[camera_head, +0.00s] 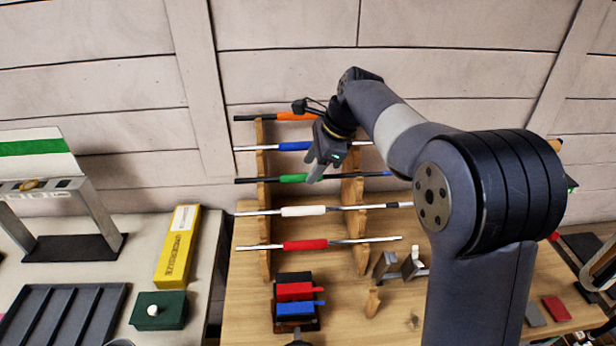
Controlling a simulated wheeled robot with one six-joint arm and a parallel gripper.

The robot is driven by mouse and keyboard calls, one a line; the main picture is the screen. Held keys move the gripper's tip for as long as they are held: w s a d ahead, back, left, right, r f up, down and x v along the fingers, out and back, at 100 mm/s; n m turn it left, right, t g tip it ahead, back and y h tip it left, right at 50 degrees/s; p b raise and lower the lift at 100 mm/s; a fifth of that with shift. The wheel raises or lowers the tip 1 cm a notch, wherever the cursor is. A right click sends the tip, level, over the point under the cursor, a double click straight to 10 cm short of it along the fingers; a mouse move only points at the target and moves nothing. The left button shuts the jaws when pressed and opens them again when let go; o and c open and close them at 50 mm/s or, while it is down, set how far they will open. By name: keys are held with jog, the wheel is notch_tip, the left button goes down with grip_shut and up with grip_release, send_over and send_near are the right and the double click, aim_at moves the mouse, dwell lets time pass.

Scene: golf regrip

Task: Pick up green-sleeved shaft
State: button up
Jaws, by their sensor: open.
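The green-sleeved shaft (292,178) lies level across two wooden uprights of a rack (264,200), third from the top. Its rod is dark, with a blue part at the right end. My gripper (314,172) is open, with its fingers pointing down over the right part of the green sleeve. The fingers overlap the sleeve in the picture; I cannot tell whether they touch it. My arm hides part of the shafts above.
Orange (296,116) and blue (296,146) sleeved shafts rest above; white (303,211) and red (305,245) ones rest below. A block holder (296,322) stands in front. A yellow box (178,246) and green box (158,310) are at left.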

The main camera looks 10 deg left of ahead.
jog(key=shift+w+a+f, duration=0.15)
jog(key=shift+a+f, duration=0.1)
jog(key=shift+f, duration=0.4)
jog(key=shift+a+f, duration=0.2)
jog(key=shift+f, duration=0.4)
jog(key=shift+c, duration=0.4)
grip_shut()
